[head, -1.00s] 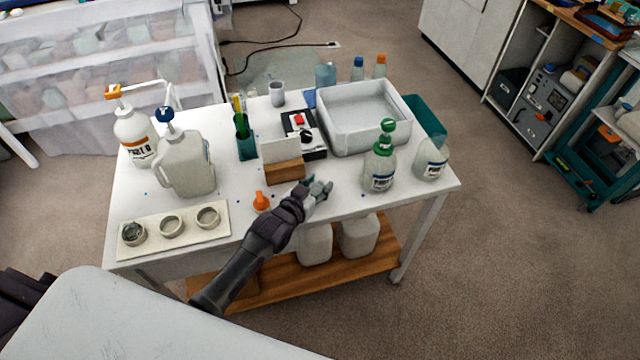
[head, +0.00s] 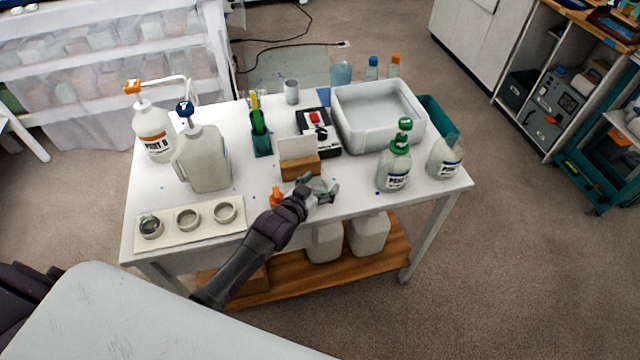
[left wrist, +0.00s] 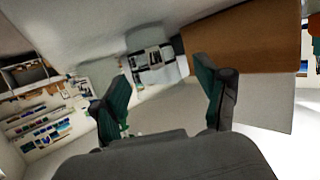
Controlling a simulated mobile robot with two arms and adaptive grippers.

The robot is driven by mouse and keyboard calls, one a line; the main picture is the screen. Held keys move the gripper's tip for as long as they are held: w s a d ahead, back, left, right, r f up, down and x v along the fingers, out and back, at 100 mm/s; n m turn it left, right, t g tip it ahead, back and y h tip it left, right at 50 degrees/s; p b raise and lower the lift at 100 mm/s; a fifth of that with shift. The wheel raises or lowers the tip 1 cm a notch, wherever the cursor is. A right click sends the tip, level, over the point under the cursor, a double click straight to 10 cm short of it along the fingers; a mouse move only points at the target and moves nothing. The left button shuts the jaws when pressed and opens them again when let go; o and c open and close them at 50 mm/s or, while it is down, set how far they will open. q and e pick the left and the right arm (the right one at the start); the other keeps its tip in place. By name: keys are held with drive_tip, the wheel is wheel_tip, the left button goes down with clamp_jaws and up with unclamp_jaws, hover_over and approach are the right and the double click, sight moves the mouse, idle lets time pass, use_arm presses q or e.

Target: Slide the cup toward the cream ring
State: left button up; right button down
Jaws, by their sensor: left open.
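A small grey cup (head: 291,91) stands upright at the back of the white table. The left one holds something greyish. My left gripper (head: 320,190) is open, low over the table front beside the wooden card holder (head: 301,168), far from the grey cup. Its teal fingers spread apart in the left wrist view (left wrist: 160,95). A pale grey shape shows between them there; I cannot tell what it is. My right gripper is out of view.
An orange item (head: 277,197) lies just left of my gripper. A jug (head: 205,160) and a pump bottle (head: 155,135) stand at the left. Green-capped bottles (head: 394,168) and a white tub (head: 375,135) take up the right side.

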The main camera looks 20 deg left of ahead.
use_arm(q)
drive_tip(key=v, duration=1.2)
idle(0.4)
